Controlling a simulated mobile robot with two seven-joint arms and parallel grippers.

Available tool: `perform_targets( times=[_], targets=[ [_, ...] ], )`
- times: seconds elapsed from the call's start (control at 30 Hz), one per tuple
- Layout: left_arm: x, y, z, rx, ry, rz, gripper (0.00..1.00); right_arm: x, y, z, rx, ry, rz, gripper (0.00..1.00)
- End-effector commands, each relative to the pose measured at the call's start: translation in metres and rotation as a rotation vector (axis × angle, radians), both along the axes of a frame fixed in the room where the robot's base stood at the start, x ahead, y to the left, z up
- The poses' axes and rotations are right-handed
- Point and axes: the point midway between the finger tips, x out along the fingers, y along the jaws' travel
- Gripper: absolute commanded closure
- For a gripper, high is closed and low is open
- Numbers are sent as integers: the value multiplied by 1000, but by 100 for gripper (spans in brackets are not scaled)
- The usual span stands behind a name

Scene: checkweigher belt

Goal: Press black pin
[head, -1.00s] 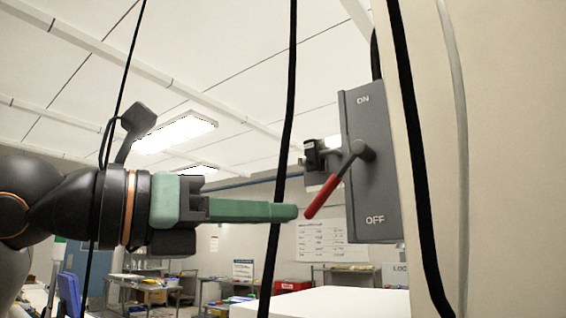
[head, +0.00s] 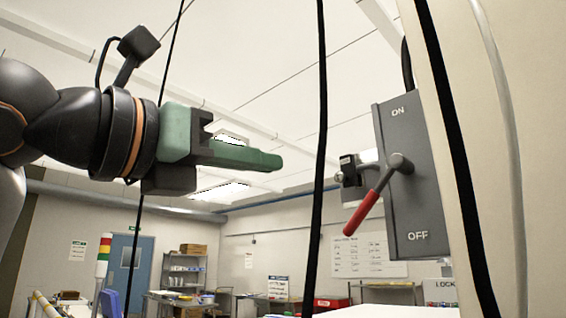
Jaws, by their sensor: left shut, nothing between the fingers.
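A grey switch box (head: 411,190) marked ON at the top and OFF at the bottom is mounted on a pale panel at the right. Its lever with a red grip (head: 361,212) points down and to the left. A small dark and metallic part (head: 350,172) sits at the box's left side, partly behind the lever; I cannot tell whether it is the black pin. My left gripper (head: 280,161), with green fingers, is shut and empty. It points right, apart from the box and left of the small dark part. My right gripper is not in view.
Black cables hang down across the view, one (head: 318,170) between my left gripper and the box. A white surface (head: 390,311) lies low at the right. Shelves (head: 185,270) and a blue door (head: 130,265) are far behind.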

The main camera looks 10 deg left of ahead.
Motion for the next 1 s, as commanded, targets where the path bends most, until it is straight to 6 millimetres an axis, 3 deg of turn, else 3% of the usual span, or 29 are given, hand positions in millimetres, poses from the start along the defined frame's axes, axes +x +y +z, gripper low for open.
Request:
perform_targets(
  times=[0.5, 0.7, 1.0],
  targets=[
    [83, -61, 16, 0, 5, -2, 100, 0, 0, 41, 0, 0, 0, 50],
    [99, -72, 16, 1, 2, -2, 100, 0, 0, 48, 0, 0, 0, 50],
    [102, -74, 15, 0, 2, -1, 100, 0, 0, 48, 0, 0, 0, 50]
  ],
)
